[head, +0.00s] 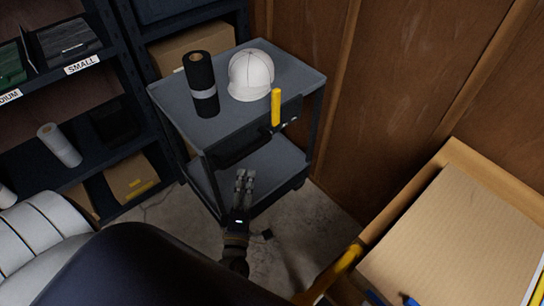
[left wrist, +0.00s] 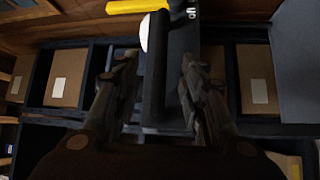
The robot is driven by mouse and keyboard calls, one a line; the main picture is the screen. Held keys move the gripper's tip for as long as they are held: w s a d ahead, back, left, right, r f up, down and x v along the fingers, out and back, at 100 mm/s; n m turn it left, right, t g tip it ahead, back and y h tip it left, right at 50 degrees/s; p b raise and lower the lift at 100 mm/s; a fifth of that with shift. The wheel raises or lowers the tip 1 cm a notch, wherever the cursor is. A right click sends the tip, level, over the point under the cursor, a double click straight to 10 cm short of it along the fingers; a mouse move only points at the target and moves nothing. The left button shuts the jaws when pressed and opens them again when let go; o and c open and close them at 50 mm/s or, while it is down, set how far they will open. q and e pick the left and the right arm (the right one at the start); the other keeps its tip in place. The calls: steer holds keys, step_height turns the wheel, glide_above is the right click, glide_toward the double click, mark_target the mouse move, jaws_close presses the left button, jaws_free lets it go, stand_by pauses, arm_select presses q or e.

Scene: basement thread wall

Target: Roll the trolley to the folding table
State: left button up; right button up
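The grey two-shelf trolley (head: 225,125) stands at the shelving's right end, against the wooden wall. On its top are a black roll (head: 201,85) with a pale band and a white helmet-like dome (head: 251,75). A black bar handle (head: 243,151) runs along its near side. My left gripper (head: 244,176) is in front of that side. In the left wrist view its fingers (left wrist: 160,85) are open, one on each side of the black bar (left wrist: 156,70), with gaps. I cannot identify the folding table for certain. My right gripper is not in view.
Dark shelving (head: 95,150) with boxes and rolls fills the left. A wood-edged surface with a cardboard sheet (head: 450,245) is at the right front. A yellow tool-like piece (head: 276,107) is at the trolley's near right corner. Bare concrete floor (head: 300,225) lies between trolley and surface.

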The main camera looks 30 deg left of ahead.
mark_target(249, 151)
arm_select(q)
steer(key=x, duration=0.9)
steer(key=shift+w+a+b, duration=0.25)
steer(key=shift+b, duration=0.05)
steer(key=shift+w+a, duration=0.2)
steer(key=shift+w, duration=0.3)
jaws_close()
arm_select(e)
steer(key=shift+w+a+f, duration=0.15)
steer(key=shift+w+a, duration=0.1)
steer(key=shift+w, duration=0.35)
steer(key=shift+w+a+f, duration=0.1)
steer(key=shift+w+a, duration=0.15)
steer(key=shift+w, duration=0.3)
